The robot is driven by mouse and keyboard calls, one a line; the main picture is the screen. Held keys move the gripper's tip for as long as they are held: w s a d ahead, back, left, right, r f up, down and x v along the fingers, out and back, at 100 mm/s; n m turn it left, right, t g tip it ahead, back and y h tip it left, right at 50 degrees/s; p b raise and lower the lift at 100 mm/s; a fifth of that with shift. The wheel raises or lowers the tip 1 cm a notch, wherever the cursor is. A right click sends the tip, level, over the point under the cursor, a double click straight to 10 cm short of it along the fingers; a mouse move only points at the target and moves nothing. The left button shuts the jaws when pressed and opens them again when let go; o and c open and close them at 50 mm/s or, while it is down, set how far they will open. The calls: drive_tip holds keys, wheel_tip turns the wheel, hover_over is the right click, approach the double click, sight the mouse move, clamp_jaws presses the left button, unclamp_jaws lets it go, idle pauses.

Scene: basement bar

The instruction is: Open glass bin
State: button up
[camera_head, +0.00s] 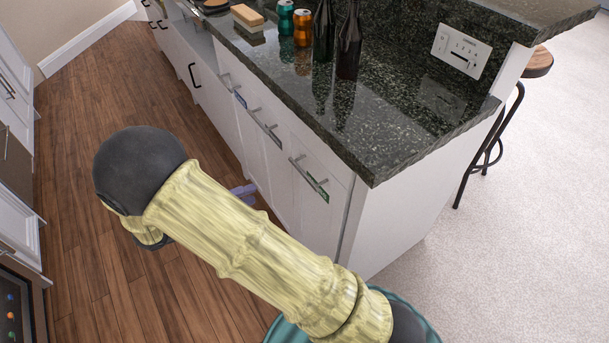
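A row of white pull-out bin fronts (285,185) is set in the side of the bar counter. Each has a metal bar handle near its top and a small coloured label; the fronts look shut. The nearest handle (308,177) has a green label, the middle handle (264,127) a small dark label, and the farther one a blue label (240,98). The label words are too small to read, so I cannot tell which is the glass bin. My gripper (244,191) shows as a small purple part beside the fronts, below the handles, mostly hidden behind my arm.
The dark granite counter (400,135) holds two dark bottles (348,45), several cans (302,27) and a sponge-like block (248,16). A stool (490,140) stands right of the counter. Cabinets line the left edge. The wooden floor (105,70) between is clear.

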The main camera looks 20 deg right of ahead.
sight(304, 173)
drive_tip(key=b+x, duration=0.2)
drive_tip(key=x, duration=1.5)
clamp_jaws()
